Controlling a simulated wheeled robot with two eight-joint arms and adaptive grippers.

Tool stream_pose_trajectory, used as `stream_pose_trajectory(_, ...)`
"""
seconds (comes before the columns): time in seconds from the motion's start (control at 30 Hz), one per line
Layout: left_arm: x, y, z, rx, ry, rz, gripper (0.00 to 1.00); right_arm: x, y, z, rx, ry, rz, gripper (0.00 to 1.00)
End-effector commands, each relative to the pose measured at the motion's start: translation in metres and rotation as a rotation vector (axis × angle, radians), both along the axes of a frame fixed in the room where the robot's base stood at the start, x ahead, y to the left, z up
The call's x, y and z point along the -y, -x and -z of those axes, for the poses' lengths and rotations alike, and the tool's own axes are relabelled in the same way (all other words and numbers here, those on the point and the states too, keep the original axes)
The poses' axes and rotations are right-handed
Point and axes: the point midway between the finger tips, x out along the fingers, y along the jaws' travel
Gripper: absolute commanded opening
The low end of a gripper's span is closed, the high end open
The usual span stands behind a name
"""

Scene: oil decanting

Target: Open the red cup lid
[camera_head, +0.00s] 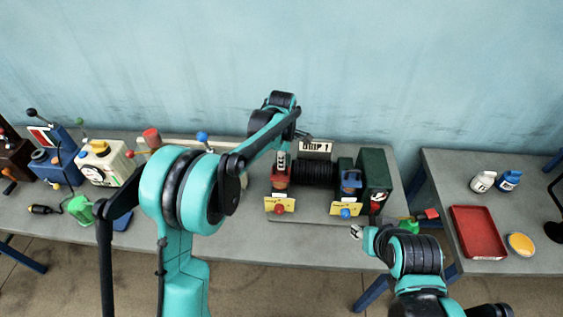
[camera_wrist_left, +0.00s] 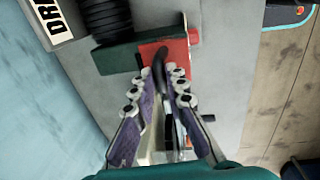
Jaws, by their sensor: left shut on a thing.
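The red cup (camera_head: 280,183) stands at the back of the middle table, left of a black ribbed hose. Its upper part is hidden by my left gripper (camera_head: 282,160), which reaches down onto it from above. In the left wrist view, the fingers (camera_wrist_left: 165,75) are close together on a dark, curved handle-like part in front of a red block-shaped body (camera_wrist_left: 178,50). The lid's edge is not clear there, and I cannot tell whether it is lifted. My right gripper (camera_head: 357,231) is low near the table's front edge, small and partly hidden by its arm.
A blue container (camera_head: 350,183) and a dark green box (camera_head: 375,170) stand right of the hose (camera_head: 315,173). Yellow labels with red and blue knobs are in front. Several containers crowd the left side. A red tray (camera_head: 478,232) is on the right table. The middle table's front is fairly clear.

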Motion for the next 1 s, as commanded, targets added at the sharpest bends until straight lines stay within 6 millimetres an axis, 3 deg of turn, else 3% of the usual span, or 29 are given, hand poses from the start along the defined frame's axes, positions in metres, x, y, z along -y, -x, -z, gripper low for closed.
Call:
stream_pose_trajectory(0.5, 0.000, -0.028, -0.009, -0.355, 0.003, -0.001, 0.00, 0.000, 0.000, -0.021, 0.000, 0.000, 0.000, 0.40)
stream_pose_trajectory(1.0, 0.001, -0.038, -0.009, -0.499, 0.001, -0.001, 0.00, 0.000, 0.000, -0.034, 0.000, 0.000, 0.000, 0.40)
